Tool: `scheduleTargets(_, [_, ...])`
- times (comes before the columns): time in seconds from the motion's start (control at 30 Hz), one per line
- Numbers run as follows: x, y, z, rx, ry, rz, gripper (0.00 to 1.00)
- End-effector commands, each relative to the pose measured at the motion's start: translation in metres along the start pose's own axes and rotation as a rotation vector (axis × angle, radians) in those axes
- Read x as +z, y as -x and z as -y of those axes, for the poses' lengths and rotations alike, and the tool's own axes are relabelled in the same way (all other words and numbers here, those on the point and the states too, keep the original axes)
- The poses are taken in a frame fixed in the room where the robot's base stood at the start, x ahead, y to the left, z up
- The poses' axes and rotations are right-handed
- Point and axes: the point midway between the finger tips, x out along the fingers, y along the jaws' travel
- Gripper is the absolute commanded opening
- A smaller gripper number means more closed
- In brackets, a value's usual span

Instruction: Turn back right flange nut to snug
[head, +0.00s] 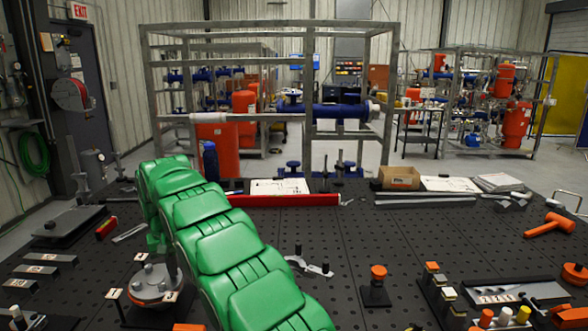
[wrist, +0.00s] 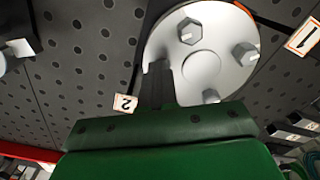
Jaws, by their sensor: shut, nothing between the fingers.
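The round grey flange (head: 150,283) sits on the dark table at the lower left of the head view, with nuts on top. In the wrist view, the flange (wrist: 225,65) shows a hex nut (wrist: 189,31) at its upper left, another nut (wrist: 245,55) at its right and a third (wrist: 210,96) at its lower edge. My gripper (wrist: 160,80) is shut and dark, over the flange's left edge. The back right nut cannot be made out; my gripper and arm may cover it. Whether the fingertips touch anything is unclear.
Small numbered tags stand around the flange: one marked 2 (wrist: 125,102) and one marked 1 (wrist: 302,36). A black post with an orange cap (head: 377,287) stands right of my green arm. An orange mallet (head: 551,225) lies far right. The middle of the table is mostly clear.

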Motion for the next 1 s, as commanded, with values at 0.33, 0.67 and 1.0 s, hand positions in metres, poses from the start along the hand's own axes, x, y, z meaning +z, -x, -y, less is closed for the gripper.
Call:
scheduleTargets(0.33, [-0.0008, 0.0006, 0.0022, 0.0, 0.002, -0.004, 0.0])
scheduleTargets(0.67, [-0.0007, 0.0008, 0.0029, -0.001, 0.002, -0.004, 0.0])
scheduleTargets(1.0, [0.0072, 0.001, 0.0025, -0.001, 0.002, -0.002, 0.0])
